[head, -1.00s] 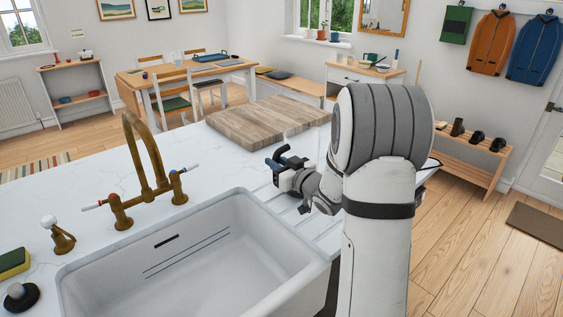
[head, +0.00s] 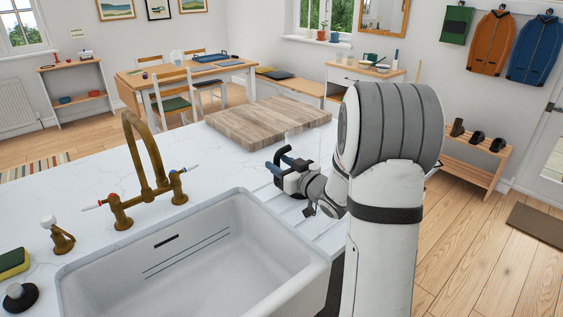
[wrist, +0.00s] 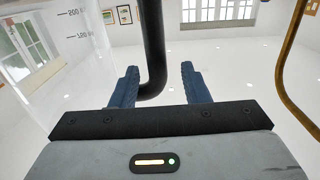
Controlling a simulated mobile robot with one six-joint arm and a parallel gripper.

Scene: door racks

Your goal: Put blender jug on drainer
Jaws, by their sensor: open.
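The clear blender jug (wrist: 62,70) fills the left of the wrist view, with measuring marks on its wall. Its black handle (wrist: 154,45) passes between the two blue fingers of my open gripper (wrist: 161,80), nearer the left finger. In the head view my gripper (head: 279,162) is above the counter, right of the sink. The black handle shows beside the fingers there, and the jug's clear body is faint against the wooden board. A grooved draining area (head: 313,227), which may be the drainer, lies right of the sink, partly hidden by my arm.
A white sink (head: 205,262) with a brass tap (head: 147,165) lies in front. A wooden board (head: 262,120) lies on the counter behind my gripper. A sponge (head: 13,262) is at the far left.

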